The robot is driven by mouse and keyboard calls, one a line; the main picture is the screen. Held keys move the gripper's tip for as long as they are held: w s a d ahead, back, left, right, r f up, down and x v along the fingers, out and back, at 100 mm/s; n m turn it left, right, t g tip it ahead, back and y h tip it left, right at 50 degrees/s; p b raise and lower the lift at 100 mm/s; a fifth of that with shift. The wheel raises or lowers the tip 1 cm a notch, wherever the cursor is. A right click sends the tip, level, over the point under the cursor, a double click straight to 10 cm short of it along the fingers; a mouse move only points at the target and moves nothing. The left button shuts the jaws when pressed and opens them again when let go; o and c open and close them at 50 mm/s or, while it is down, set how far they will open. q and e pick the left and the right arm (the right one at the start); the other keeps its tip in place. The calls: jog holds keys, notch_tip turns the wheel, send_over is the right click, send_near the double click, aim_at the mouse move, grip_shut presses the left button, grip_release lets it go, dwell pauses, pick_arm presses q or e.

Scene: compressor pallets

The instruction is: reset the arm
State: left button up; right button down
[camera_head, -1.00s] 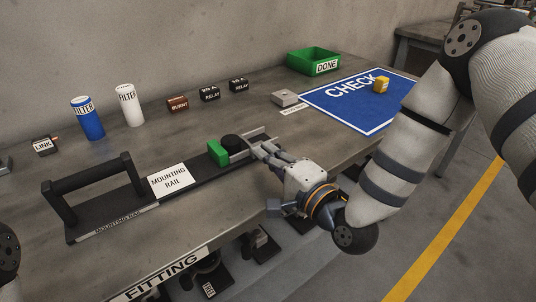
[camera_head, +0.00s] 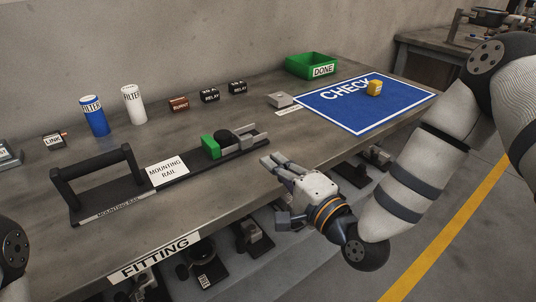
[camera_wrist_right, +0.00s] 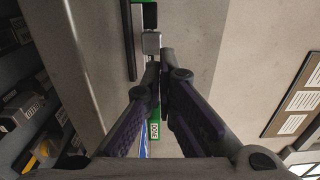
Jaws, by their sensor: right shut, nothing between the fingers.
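My right gripper (camera_head: 268,161) is shut and empty in the head view, over the front edge of the table near the rail's right end. Its closed fingers also show in the right wrist view (camera_wrist_right: 160,62). The dark mounting rail (camera_head: 170,185) lies along the table with a black handle frame (camera_head: 95,173) at its left end. A green block (camera_head: 210,146), a black round part and a metal bracket (camera_head: 250,136) sit at its right end. The right gripper is apart from them. My left gripper is out of view.
A blue CHECK mat (camera_head: 340,117) holds a yellow block (camera_head: 375,88), with a green DONE bin (camera_head: 313,65) behind. Filters (camera_head: 94,116), relays (camera_head: 210,95) and a BURNT block (camera_head: 179,104) stand along the back. Dark parts fill the shelf below the table.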

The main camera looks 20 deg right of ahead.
jog(key=s+d+f+n+g+h+p, duration=0.2)
jog(key=s+f+n+g, duration=0.75)
jog(key=s+f, duration=1.2)
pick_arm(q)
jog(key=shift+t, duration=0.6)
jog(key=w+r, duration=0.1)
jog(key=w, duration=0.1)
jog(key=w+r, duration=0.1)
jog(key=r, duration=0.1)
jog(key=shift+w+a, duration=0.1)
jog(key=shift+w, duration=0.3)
pick_arm(e)
jog(key=s+d+f+n+g+h, duration=0.1)
jog(key=s+g, duration=0.4)
jog(key=s, duration=0.5)
jog(key=s+d+f+n+g+h, duration=0.1)
jog(key=s+d+g, duration=0.4)
jog(key=s, duration=0.6)
jog(key=shift+n+h, duration=0.9)
jog(key=shift+n, duration=0.25)
